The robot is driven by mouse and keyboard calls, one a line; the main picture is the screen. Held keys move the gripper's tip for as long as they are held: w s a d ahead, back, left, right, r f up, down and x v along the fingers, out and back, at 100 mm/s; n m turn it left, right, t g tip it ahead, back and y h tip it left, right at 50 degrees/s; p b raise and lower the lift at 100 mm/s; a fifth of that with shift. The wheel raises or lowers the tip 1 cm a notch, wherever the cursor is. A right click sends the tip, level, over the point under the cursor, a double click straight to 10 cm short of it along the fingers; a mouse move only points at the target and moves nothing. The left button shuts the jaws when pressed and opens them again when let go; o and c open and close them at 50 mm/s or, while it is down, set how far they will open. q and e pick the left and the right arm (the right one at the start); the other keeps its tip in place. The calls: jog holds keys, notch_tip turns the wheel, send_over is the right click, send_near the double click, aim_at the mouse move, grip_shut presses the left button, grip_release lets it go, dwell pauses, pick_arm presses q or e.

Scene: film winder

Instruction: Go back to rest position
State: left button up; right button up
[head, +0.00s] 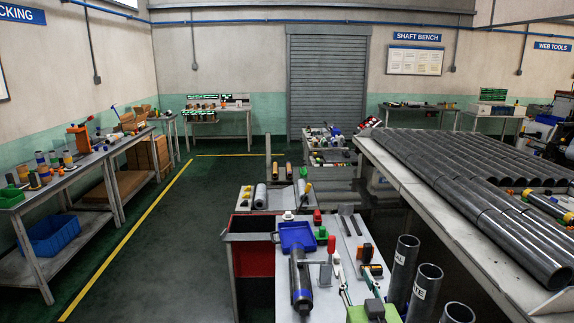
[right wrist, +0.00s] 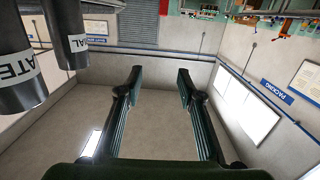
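My right gripper (head: 357,286) is low in the head view, over the near end of the cluttered workbench and left of the upright dark tubes. In the right wrist view its two dark fingers (right wrist: 158,80) stand wide apart with nothing between them. The wrist picture is upside down, with wall and ceiling behind the fingers. My left gripper is not in view.
Dark upright tubes (head: 403,270) with white labels stand close right of my right gripper. A dark cylinder (head: 301,280) and a blue tray (head: 297,236) are on the bench. Long grey pipes lie on the right table (head: 420,205). The left aisle floor (head: 190,240) is clear.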

jog(key=s+d+f+g, duration=0.3)
jog(key=s+f+g, duration=0.4)
jog(key=s+f, duration=0.95)
jog(key=s+d+f+n+g, duration=0.1)
jog(key=s+f+g, duration=0.15)
jog(key=s, duration=0.85)
jog(key=s+f+g, duration=0.2)
jog(key=s+g, duration=0.2)
jog(key=s, duration=0.6)
notch_tip(320, 180, down, 30)
jog(key=s+g+b, duration=0.1)
jog(key=g+b, duration=0.1)
jog(key=b, duration=0.3)
pick_arm(q)
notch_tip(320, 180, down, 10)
jog(key=b, duration=0.5)
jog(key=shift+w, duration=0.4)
pick_arm(e)
jog(key=s+d+f, duration=0.3)
jog(key=s+f, duration=1.5)
jog(key=f, duration=0.4)
jog(key=shift+f+n+g+h, duration=0.3)
jog(key=shift+n+g, duration=0.1)
jog(key=shift+g, duration=0.05)
jog(key=shift+s, duration=0.1)
